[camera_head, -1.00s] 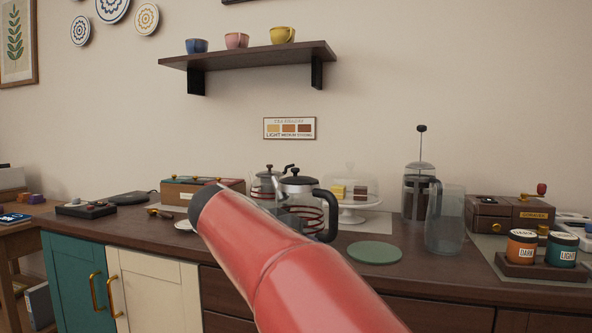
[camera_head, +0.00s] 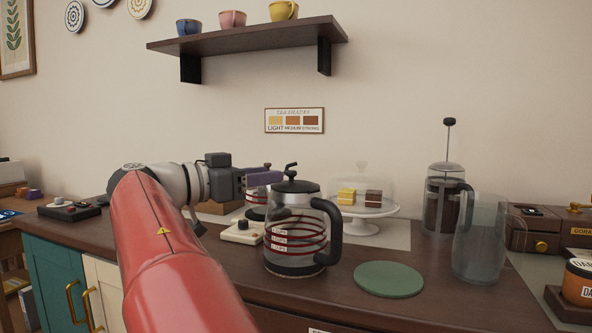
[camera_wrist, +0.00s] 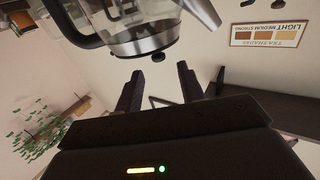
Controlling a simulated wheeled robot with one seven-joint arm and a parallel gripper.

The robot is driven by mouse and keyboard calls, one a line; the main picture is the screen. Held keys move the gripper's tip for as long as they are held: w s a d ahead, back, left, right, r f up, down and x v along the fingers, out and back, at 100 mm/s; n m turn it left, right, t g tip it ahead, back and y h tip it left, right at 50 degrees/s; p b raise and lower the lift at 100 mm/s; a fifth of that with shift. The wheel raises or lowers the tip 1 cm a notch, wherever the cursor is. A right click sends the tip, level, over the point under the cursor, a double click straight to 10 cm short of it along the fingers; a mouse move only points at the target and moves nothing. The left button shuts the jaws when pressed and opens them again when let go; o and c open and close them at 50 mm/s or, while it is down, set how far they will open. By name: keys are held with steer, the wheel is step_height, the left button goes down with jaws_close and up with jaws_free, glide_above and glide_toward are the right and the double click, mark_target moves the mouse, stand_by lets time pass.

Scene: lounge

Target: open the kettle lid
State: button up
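A glass pot with red rings, a black lid and a black handle (camera_head: 296,235) stands upright on the counter in the head view, its lid on. A second glass pot (camera_head: 257,213) stands behind it, mostly hidden. My gripper (camera_head: 265,177) is beside the front pot's upper left, above the second pot. In the upside-down wrist view, my gripper (camera_wrist: 158,76) is open and empty. A glass kettle with a metal rim and small dark knob (camera_wrist: 145,42) is just beyond the fingertips, apart from them. I cannot tell surely which pot that is.
A domed cake stand (camera_head: 365,215), green round mat (camera_head: 388,279), French press (camera_head: 443,200) and glass jug (camera_head: 480,240) stand to the right. A pale device (camera_head: 242,232) sits left of the front pot. A wall shelf (camera_head: 250,38) with cups is above.

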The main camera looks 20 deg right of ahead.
mark_target(287, 173)
steer(key=p+x, duration=0.1)
steer(key=x, duration=0.5)
steer(key=shift+d, duration=0.4)
jaws_close()
